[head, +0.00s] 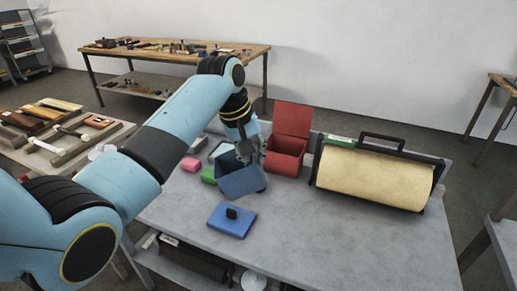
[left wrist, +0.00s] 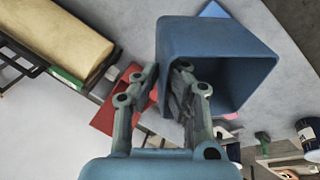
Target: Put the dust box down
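A blue open-topped box (head: 240,182), which I take for the dust box, is tilted over the left part of the grey worktable (head: 330,235). Its open mouth and smooth side wall show large in the left wrist view (left wrist: 205,40). My left gripper (head: 250,157) is at the box's right rim. In the left wrist view, my left gripper's fingers (left wrist: 167,72) are close together on either side of the box's wall edge. I cannot tell whether the box's bottom touches the table. My right gripper is not in view.
A blue lid (head: 231,222) with a dark knob lies in front of the box. A red box (head: 284,155) with a raised lid stands right behind it. A yellow roll (head: 375,178) sits right; the front right tabletop is clear.

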